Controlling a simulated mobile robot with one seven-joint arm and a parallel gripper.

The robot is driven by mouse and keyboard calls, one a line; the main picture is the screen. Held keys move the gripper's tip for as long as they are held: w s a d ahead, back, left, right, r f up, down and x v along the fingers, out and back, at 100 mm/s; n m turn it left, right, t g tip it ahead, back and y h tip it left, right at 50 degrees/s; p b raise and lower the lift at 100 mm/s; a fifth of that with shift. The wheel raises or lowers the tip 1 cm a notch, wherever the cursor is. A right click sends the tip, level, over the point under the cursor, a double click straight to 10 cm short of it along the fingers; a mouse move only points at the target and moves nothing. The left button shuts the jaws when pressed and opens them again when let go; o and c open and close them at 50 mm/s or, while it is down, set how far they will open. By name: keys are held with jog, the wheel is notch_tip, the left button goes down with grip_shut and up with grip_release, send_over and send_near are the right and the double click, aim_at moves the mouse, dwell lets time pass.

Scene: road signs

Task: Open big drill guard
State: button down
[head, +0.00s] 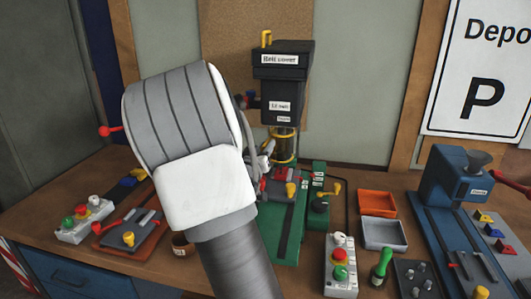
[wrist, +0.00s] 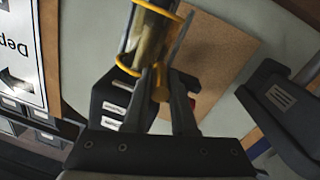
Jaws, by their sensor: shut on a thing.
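The big drill (head: 282,95) is a black drill press on a green base, standing at the back of the bench. Its guard (head: 284,146) is a clear cylinder with yellow rims, below the black head. In the wrist view the guard (wrist: 143,38) is at the top, close to the fingertips. My gripper (wrist: 165,78) has its dark fingers at the guard's lower yellow edge and is shut on it. The exact spot of the grip is partly hidden by the fingers. In the head view my arm hides most of the gripper.
A control box with buttons (head: 341,262) stands at the front. An orange tray (head: 377,203) and a grey tray (head: 384,235) lie right of the drill. A blue machine (head: 455,178) stands further right. A red plate with a small vise (head: 128,232) lies to the left.

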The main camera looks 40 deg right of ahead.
jog(key=shift+r, duration=0.5)
jog(key=shift+f, duration=0.1)
jog(key=c, duration=0.7)
grip_release()
jog(key=shift+a, duration=0.1)
jog(key=v, duration=1.7)
jog(key=shift+s, duration=0.15)
